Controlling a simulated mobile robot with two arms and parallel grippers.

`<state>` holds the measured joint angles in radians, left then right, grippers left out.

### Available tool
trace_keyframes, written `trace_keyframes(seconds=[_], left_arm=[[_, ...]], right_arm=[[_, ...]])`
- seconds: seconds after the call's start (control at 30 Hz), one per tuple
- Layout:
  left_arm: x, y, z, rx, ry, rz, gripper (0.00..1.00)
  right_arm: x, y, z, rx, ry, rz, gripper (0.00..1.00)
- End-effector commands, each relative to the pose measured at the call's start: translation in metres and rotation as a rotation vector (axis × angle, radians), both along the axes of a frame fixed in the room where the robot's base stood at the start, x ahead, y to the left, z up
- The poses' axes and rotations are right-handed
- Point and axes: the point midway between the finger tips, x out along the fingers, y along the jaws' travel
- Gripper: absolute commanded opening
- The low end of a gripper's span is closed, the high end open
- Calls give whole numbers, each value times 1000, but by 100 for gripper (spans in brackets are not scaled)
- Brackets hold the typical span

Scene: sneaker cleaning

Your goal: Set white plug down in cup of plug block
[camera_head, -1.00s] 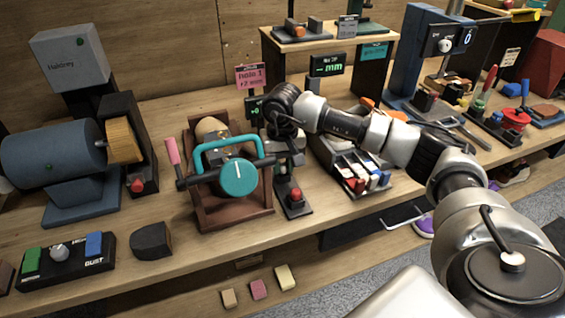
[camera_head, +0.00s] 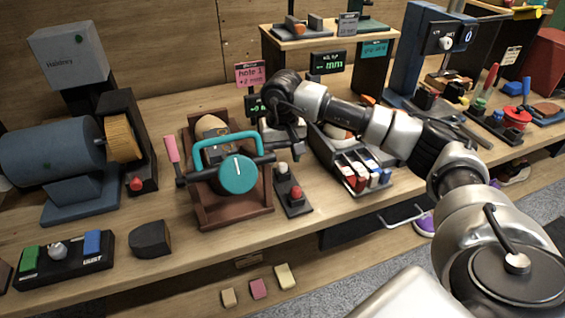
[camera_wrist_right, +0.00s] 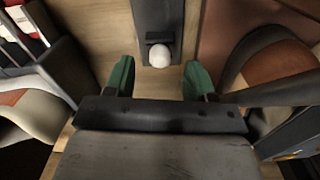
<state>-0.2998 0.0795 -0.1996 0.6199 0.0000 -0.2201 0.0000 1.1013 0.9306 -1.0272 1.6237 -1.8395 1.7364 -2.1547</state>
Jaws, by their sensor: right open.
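The white plug (camera_head: 283,168) stands at the back end of the dark plug block (camera_head: 297,210), behind a red plug (camera_head: 295,192). In the right wrist view the white plug (camera_wrist_right: 160,55) shows as a pale round top at the end of the block (camera_wrist_right: 158,14). My right gripper (camera_wrist_right: 158,75) is open. Its green fingertips are apart, with nothing held between them, and the plug lies just beyond the gap. In the head view my right gripper (camera_head: 298,150) is above and behind the block. The plug's lower part and its cup are hidden. My left gripper is out of view.
A brown cradle (camera_head: 235,216) with a teal-handled clamp (camera_head: 238,175) holds a shoe close left of the block. A rack of coloured pieces (camera_head: 362,172) stands to the right. Bare tabletop (camera_head: 330,205) lies between block and rack.

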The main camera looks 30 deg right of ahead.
Motion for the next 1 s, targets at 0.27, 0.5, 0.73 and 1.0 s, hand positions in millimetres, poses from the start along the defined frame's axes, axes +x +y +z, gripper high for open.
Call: trace_keyframes(seconds=[0.27,0.5,0.73,1.0], left_arm=[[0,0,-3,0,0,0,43],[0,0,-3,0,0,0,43],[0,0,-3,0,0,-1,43],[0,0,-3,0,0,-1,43]], right_arm=[[1,0,56,0,-4,0,55],[0,0,78,0,0,-1,55],[0,0,79,0,0,-1,55],[0,0,79,0,0,-1,55]])
